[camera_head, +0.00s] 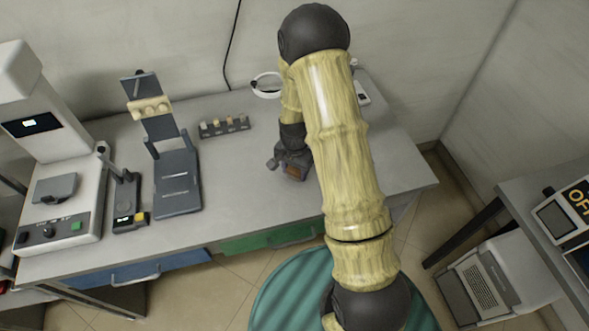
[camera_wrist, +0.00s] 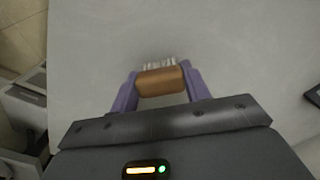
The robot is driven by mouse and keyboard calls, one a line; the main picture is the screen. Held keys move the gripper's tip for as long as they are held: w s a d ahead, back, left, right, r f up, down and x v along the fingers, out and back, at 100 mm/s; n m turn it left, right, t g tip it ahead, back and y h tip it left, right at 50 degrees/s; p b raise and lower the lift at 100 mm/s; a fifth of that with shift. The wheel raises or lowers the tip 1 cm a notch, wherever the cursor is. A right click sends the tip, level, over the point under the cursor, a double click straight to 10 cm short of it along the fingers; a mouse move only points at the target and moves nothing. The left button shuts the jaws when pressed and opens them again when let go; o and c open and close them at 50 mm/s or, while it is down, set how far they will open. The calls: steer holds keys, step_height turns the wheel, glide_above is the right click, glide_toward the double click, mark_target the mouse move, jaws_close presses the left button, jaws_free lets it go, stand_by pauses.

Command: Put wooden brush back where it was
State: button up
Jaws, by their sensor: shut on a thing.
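The wooden brush (camera_wrist: 160,81) is a brown block with pale bristles, held between the purple fingers of my gripper (camera_wrist: 160,85). The bristles point away from my palm in the wrist view. In the head view my gripper (camera_head: 290,168) is over the right part of the grey table (camera_head: 245,190), and a bit of brown from the brush shows (camera_head: 296,172). My arm hides part of the table behind it. I cannot tell whether the brush touches the table.
A small rack (camera_head: 224,127) with several blanks stands left of my gripper. Further left are a dark stand (camera_head: 177,182), a small device (camera_head: 128,205) and a white machine (camera_head: 62,190). A ring-shaped magnifier (camera_head: 267,85) is behind. The table front near my gripper is clear.

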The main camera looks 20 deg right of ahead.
mark_target(295, 170)
steer(key=shift+f, duration=0.15)
steer(key=o, duration=0.9)
steer(key=shift+o, duration=0.2)
step_height(295, 170, up, 12)
steer(key=b, duration=0.1)
steer(key=shift+r, duration=0.25)
